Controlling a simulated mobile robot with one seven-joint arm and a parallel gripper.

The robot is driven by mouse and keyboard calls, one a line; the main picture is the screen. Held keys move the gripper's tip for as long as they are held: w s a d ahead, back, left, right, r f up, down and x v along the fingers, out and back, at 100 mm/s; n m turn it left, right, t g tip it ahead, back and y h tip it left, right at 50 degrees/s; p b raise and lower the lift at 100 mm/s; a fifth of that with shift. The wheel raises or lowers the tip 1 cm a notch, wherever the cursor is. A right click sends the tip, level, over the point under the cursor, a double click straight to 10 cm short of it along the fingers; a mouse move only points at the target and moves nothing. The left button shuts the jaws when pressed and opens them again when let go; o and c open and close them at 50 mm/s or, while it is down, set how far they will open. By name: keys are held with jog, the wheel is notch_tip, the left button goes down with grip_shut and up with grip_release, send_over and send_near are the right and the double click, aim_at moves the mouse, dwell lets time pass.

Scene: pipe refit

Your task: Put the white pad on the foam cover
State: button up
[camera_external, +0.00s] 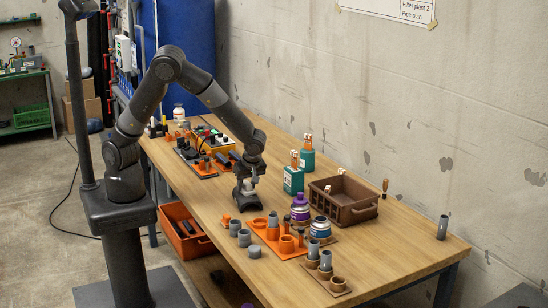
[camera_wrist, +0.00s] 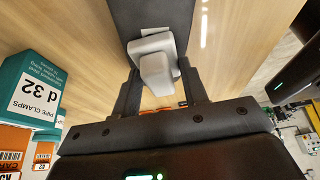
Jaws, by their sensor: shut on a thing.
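The white pad (camera_wrist: 155,65) is a small pale block with rounded edges. In the wrist view it sits between the two fingers of my gripper (camera_wrist: 158,84), which is shut on it. A dark grey slab (camera_wrist: 150,14), which looks like the foam cover, lies right behind the pad. I cannot tell whether the pad touches it. In the external view my gripper (camera_external: 248,187) points down low over the middle of the table, and a pale bit of the pad shows at it. The dark shape there partly merges with my gripper.
An orange pipe holder (camera_external: 262,232) and several grey pipe pieces (camera_external: 245,238) stand in front. Teal pipe clamp boxes (camera_external: 293,180) and a brown crate (camera_external: 345,212) stand to the right. Switch gear (camera_external: 205,140) lies behind. The table's right front (camera_external: 400,255) has clear wood.

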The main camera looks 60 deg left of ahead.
jog(key=o, duration=1)
jog(key=shift+f, duration=0.1)
jog(key=shift+c, duration=0.2)
jog(key=v, duration=1.1)
jog(key=s+a+r+m+t+h, duration=0.1)
jog(key=s+a+r+m+h, duration=0.2)
jog(key=a+r, duration=0.35)
jog(key=s+a+r+m+h, duration=0.25)
jog(key=a+r+m, duration=0.25)
jog(key=a, duration=0.3)
jog(key=s+a+r+m+t, duration=0.2)
jog(key=s+a+m, duration=0.2)
jog(key=s+m, duration=0.1)
jog(key=s+a+r+m+t+y, duration=0.1)
jog(key=s+a+r+m+t, duration=0.1)
jog(key=s+a+m, duration=0.2)
jog(key=shift+s+a+r+m+t, duration=0.3)
jog(key=shift+s+m, duration=0.2)
jog(key=shift+s, duration=1.25)
